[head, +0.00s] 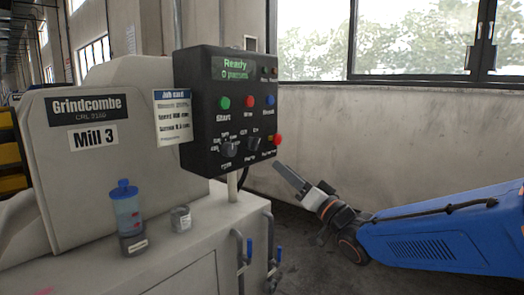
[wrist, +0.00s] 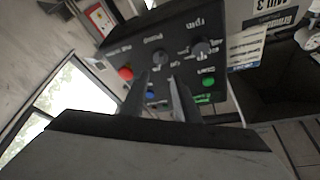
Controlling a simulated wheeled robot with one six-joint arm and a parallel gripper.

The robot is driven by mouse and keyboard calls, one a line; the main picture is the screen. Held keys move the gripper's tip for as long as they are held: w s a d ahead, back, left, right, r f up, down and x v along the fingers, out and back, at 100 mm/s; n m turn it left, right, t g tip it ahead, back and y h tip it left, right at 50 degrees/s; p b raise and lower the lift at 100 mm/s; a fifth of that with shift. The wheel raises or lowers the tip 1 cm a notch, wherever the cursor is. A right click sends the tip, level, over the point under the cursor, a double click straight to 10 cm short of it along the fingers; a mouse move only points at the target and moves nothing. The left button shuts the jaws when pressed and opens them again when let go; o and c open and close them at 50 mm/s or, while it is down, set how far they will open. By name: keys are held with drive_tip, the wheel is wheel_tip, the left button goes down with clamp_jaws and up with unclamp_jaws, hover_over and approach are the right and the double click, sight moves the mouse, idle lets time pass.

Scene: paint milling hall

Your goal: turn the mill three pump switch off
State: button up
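The Mill 3 control box (head: 226,112) is black, with a screen reading "Ready" and "0 passes". The pump switch (head: 251,144) is the small dark knob in its lower row, right of the larger speed knob (head: 229,149). Its setting is too small to read. In the wrist view the box is roughly upside down, with the pump switch (wrist: 160,57) just beyond the fingertips and the speed knob (wrist: 200,47) to its right. My gripper (head: 279,172) is right of and below the box. Its fingers (wrist: 158,80) are apart, with nothing between them.
A red stop button (head: 276,139) sticks out at the box's lower right, near my gripper. Green (head: 224,102), red (head: 250,101) and blue (head: 269,100) buttons sit above the knobs. A blue-capped bottle (head: 127,210) and a small tin (head: 181,218) stand on the mill's ledge.

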sight(257, 146)
drive_tip(key=x, duration=1.2)
drive_tip(key=shift+r, duration=0.1)
clamp_jaws()
